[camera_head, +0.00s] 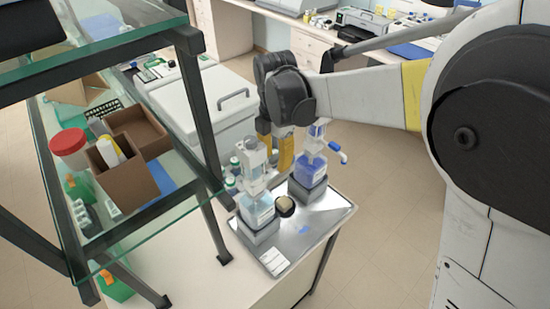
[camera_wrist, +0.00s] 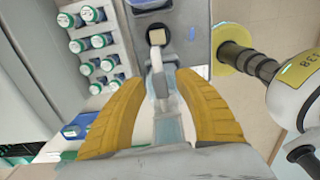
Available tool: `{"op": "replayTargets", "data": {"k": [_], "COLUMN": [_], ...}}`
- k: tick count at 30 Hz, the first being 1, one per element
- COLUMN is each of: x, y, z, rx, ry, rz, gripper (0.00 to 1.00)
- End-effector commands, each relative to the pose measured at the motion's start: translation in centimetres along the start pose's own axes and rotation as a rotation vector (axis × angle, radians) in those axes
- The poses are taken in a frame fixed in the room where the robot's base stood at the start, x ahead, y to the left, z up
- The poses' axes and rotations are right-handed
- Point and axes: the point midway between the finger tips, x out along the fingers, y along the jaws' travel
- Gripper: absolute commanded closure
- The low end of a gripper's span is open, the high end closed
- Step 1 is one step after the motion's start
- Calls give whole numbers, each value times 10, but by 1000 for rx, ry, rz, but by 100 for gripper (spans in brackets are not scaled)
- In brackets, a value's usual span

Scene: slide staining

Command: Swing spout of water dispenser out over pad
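The water dispenser (camera_head: 258,207), a bottle of pale blue liquid with a whitish pump top, stands on the near left of the metal tray (camera_head: 325,210). The round dark pad holder with a beige pad (camera_head: 285,204) lies between it and a darker blue dispenser (camera_head: 310,172). My gripper (camera_head: 275,150) reaches down behind the dispensers. In the wrist view, its yellow fingers (camera_wrist: 158,80) are apart, one on each side of the pale dispenser (camera_wrist: 166,125). The white spout (camera_wrist: 156,62) points up the picture toward the pad (camera_wrist: 157,36). Contact with the fingers cannot be told.
Green-capped vials (camera_wrist: 92,42) stand left of the dispenser in the wrist view. A glass shelf (camera_head: 120,200) with brown boxes (camera_head: 120,175) and a red-lidded jar (camera_head: 70,148) is at left. The darker dispenser's spout (camera_head: 338,152) points right. Floor at right is clear.

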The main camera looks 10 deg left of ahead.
Motion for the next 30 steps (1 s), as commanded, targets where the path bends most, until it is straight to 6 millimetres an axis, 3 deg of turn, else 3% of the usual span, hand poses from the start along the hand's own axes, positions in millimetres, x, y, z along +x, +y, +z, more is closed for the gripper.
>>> {"op": "replayTargets", "data": {"k": [5,18,22,30], "x": [-16,-106,-117,-120], "y": [0,0,0,0], "z": [0,0,0,0], "rx": [0,0,0,0], "ry": [0,0,0,0], "rz": [0,0,0,0], "gripper": [62,62,62,62]}}
